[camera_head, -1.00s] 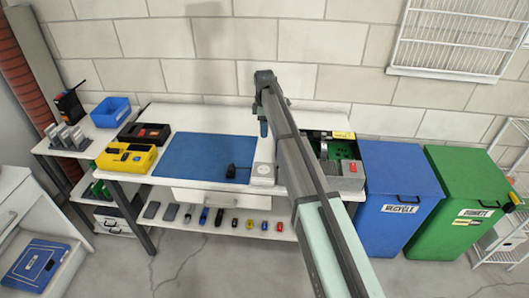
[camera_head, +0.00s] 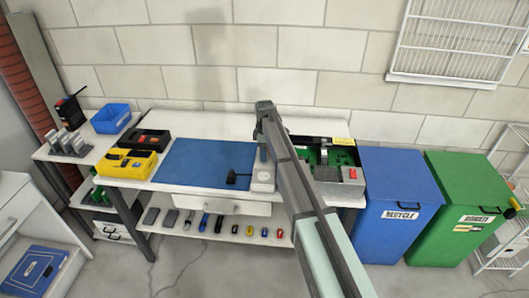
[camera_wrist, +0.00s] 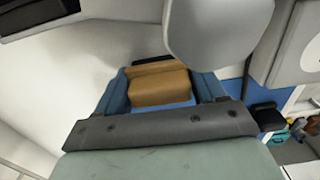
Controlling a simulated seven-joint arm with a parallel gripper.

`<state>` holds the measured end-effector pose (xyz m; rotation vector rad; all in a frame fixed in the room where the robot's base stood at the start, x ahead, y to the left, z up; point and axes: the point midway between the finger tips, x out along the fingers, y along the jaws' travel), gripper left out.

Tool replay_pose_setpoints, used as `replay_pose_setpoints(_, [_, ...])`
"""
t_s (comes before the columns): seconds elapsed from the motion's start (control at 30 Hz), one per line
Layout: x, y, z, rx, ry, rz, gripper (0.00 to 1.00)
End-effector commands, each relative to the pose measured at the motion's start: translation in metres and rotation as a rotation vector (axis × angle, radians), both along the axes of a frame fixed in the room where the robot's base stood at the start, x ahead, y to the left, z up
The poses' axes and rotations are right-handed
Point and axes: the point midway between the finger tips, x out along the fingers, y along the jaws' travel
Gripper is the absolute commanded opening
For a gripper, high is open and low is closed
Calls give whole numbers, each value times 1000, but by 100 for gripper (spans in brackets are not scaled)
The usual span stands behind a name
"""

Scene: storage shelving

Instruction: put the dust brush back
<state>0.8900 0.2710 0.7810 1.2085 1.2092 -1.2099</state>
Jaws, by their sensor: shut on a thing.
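The dust brush (camera_wrist: 158,86) shows in the wrist view as a tan block with a dark strip along its far edge. My gripper (camera_wrist: 160,98) has its two blue fingers on either side of the block and is shut on it. A pale surface lies beyond the brush. In the head view, my gripper (camera_head: 263,153) is over the white workbench (camera_head: 150,116), at the right edge of the blue mat (camera_head: 200,160). The arm hides the brush there. I cannot tell whether the brush touches anything.
A white socket box (camera_head: 262,181) and a small black item (camera_head: 236,178) are close to my gripper. A tray of green boards (camera_head: 338,156) is to the right, a yellow case (camera_head: 127,164) to the left. Blue (camera_head: 392,205) and green (camera_head: 468,205) bins stand right of the bench.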

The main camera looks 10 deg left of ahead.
Motion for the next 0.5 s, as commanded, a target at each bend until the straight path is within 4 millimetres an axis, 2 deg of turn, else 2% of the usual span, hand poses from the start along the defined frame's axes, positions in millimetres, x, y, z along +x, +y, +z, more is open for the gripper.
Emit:
replay_pose_setpoints(0.47, [0, 0, -9, 0, -1, 0, 41])
replay_pose_setpoints(0.5, [0, 0, -8, 0, -1, 0, 73])
